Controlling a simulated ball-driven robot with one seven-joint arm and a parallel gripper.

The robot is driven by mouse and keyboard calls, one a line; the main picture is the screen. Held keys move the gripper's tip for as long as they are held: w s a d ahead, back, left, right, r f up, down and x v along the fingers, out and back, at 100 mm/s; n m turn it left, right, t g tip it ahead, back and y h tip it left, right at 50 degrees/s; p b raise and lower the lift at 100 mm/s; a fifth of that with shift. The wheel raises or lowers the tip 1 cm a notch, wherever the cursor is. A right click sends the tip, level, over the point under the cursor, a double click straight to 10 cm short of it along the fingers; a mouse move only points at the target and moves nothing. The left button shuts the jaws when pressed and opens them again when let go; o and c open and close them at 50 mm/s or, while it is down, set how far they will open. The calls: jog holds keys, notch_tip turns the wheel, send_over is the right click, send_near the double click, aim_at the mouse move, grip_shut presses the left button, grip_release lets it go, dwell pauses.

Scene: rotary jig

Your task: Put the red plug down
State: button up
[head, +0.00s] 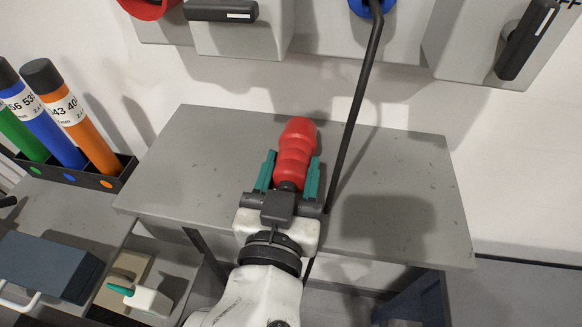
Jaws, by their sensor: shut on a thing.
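The red plug (295,152) is a rounded, ribbed red piece between the two green fingers of my gripper (290,174). My gripper is shut on it. The plug points toward the back of the grey table (385,190), with its rounded end past the fingertips. It shows over the middle of the tabletop. I cannot tell from this one view whether it touches the surface. The plug's lower end is hidden by my gripper.
Grey wall boxes (240,38) with black handles hang behind the table. A rack (110,182) of coloured tubes stands at left. The tabletop's right and left sides are clear.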

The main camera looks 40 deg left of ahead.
jog(key=shift+f, duration=0.1)
jog(key=o, duration=1.3)
jog(key=shift+r, duration=0.2)
jog(key=b+v, duration=0.2)
jog(key=v, duration=1)
jog(key=shift+s, duration=0.1)
